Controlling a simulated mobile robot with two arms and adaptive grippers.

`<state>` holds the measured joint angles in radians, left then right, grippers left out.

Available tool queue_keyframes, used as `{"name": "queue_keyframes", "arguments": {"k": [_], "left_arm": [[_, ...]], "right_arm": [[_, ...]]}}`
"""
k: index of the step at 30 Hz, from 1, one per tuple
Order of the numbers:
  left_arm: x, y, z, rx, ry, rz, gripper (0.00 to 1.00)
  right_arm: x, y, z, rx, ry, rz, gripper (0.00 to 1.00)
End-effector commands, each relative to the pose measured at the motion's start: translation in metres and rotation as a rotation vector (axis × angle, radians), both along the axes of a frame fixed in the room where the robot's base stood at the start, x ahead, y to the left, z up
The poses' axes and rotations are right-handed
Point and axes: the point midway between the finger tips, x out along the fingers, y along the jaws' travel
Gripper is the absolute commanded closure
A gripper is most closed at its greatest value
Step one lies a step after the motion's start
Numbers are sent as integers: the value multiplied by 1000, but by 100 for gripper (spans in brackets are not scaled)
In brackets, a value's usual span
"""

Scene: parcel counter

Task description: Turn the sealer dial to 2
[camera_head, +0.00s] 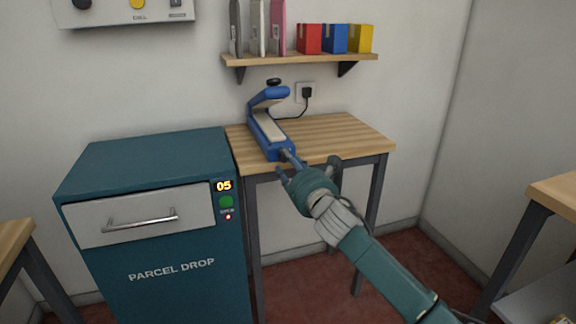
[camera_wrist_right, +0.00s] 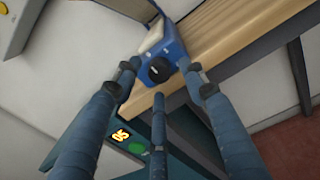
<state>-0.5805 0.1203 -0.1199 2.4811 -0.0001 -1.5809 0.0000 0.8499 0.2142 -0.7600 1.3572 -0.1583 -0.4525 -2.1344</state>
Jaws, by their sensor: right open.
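The blue sealer (camera_head: 267,133) stands on the wooden table (camera_head: 345,136), with its upper arm raised and a black knob on top. In the right wrist view, the round black dial (camera_wrist_right: 159,69) is on the blue end face of the sealer (camera_wrist_right: 172,50). The number at which the dial points is too small to read. My right gripper (camera_head: 304,164) is open in front of that end. My left gripper is in neither view.
The teal parcel drop cabinet (camera_head: 160,235) with a drawer and a lit 05 display stands left of the table. A shelf (camera_head: 300,60) with binders and red, blue and yellow boxes hangs above. A plugged-in cable runs to the wall socket (camera_head: 305,92). The tabletop right of the sealer is clear.

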Motion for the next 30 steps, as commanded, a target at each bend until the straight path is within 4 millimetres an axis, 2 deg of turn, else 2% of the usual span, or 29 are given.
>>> {"name": "queue_keyframes", "arguments": {"k": [11,18,30], "left_arm": [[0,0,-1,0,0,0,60],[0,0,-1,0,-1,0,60],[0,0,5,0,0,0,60]], "right_arm": [[5,2,0,1,1,0,58],[5,2,0,1,1,0,100],[5,2,0,60,23,1,100]]}}
